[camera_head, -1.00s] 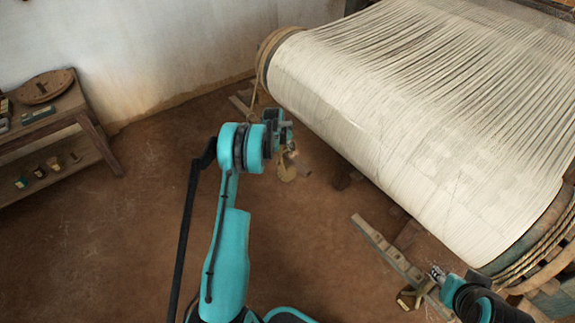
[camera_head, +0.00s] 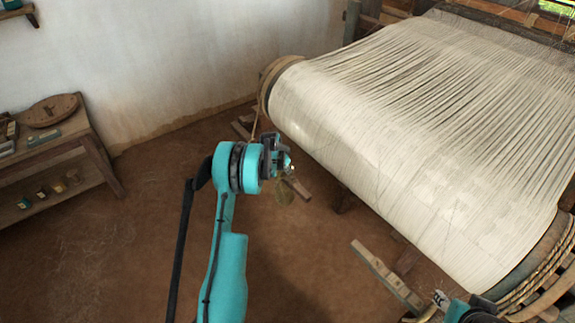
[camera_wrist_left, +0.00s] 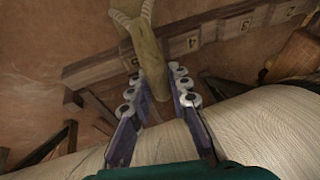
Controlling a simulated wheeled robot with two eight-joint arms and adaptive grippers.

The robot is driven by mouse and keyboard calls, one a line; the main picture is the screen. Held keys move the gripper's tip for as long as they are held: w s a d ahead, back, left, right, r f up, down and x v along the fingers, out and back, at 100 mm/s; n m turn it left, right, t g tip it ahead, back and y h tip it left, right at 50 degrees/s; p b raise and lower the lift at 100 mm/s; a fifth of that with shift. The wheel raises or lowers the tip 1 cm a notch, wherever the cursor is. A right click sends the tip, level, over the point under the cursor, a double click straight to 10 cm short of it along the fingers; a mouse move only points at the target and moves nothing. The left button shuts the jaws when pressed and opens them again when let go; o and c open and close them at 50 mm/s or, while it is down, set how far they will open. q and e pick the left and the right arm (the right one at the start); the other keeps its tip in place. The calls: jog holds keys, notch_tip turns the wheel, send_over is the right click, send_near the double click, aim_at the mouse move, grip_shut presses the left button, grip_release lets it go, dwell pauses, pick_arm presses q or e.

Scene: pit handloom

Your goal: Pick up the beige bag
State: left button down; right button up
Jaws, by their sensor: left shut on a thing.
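The beige bag (camera_wrist_left: 150,62) looks olive-brown in the left wrist view, where its narrow part runs between the fingers. A pale cord (camera_wrist_left: 132,25) shows near the top. My left gripper (camera_wrist_left: 156,88) is shut on the bag. In the head view my left gripper (camera_head: 285,165) is left of the loom roll, and the bag (camera_head: 285,190) hangs below it, above the floor. My right gripper (camera_head: 440,299) is partly in view at the bottom right; its fingers are too small to read.
The loom's white warp roll (camera_head: 400,150) fills the right side. A wooden bar (camera_head: 388,275) lies below it, with a small tan thing (camera_head: 425,314) nearby. A wooden shelf (camera_head: 65,150) stands at the left wall. The floor between is clear.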

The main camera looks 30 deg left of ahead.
pick_arm(q)
jog(key=s+p, duration=0.3)
jog(key=s, duration=1.2)
jog(key=shift+s+d+p, duration=0.25)
jog(key=shift+d+p, duration=0.1)
